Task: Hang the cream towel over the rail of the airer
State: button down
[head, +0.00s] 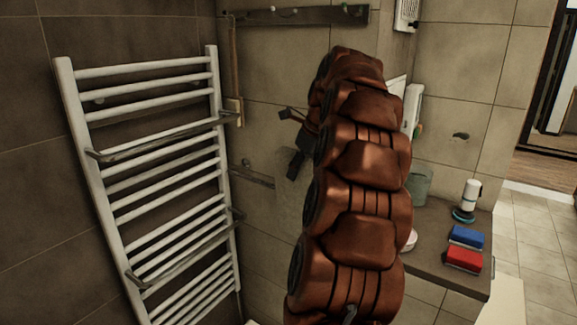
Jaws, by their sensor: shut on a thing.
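The airer is a white ladder-like rack (157,104) on the left wall, with grey rails (160,139) standing out in front of its bars. My gripper (296,163) is small and dark at the middle, to the right of the airer and partly hidden by my brown arm. It is shut on a pale cloth, which looks like the cream towel (290,203). The towel hangs below the fingers, apart from the airer. Its colour nearly matches the wall tiles, and its right side is hidden behind my arm.
A hook board (298,16) is on the back wall. A short grey bar (252,175) sits low, left of the towel. To the right, a counter (440,262) holds a blue sponge (467,236), a red sponge (463,258) and a white bottle (468,196). Space before the airer looks clear.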

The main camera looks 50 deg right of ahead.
jog(key=shift+s+r, duration=0.1)
jog(key=shift+s, duration=0.5)
jog(key=shift+s+r+p, duration=0.15)
jog(key=shift+r+p, duration=0.15)
jog(key=shift+r, duration=0.1)
jog(key=shift+r+p, duration=3.55)
jog(key=shift+r, duration=1.75)
